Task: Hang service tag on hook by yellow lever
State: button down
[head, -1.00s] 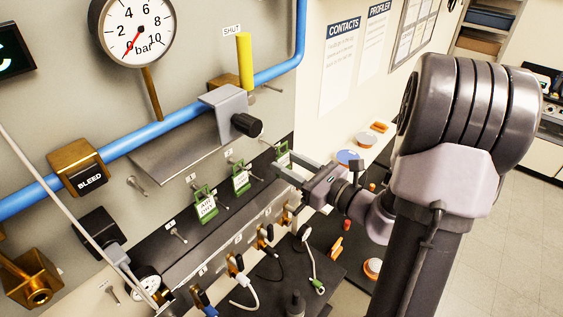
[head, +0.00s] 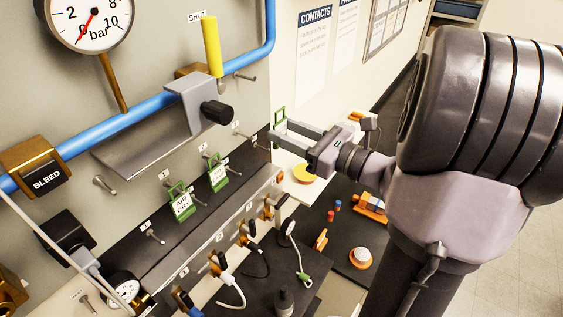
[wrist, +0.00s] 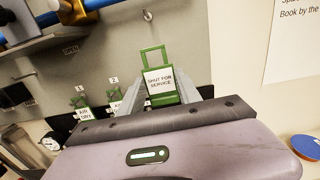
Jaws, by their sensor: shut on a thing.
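The green service tag (wrist: 160,82), lettered "SHUT FOR SERVICE", is upright between the fingers of my gripper (wrist: 165,97) in the wrist view. In the head view only the tag's green loop and edge (head: 279,120) show, at the tips of my gripper (head: 277,134). The yellow lever (head: 212,46) stands upright under a "SHUT" label. A bare metal hook (head: 245,77) sticks out of the panel to the right of the lever. The hook also shows in the wrist view (wrist: 147,15), above and slightly left of the tag, with a gap between them.
Two other green tags (head: 181,203) hang on the dark strip below. A grey bracket with a black knob (head: 216,111) and the blue pipe (head: 145,113) jut out left of my gripper. The panel's right edge lies close by. The air in front of the hook looks clear.

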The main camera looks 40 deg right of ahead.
notch_tip(320, 180, up, 7)
jog(key=shift+f+x, duration=0.15)
jog(key=shift+x, duration=0.95)
jog(key=shift+f+x, duration=0.15)
jog(key=shift+x, duration=0.95)
jog(key=shift+a, duration=0.15)
jog(key=shift+p+x, duration=0.35)
jog(key=shift+x, duration=1.6)
jog(key=shift+f, duration=0.2)
jog(key=shift+f+b, duration=0.35)
jog(key=shift+b, duration=0.15)
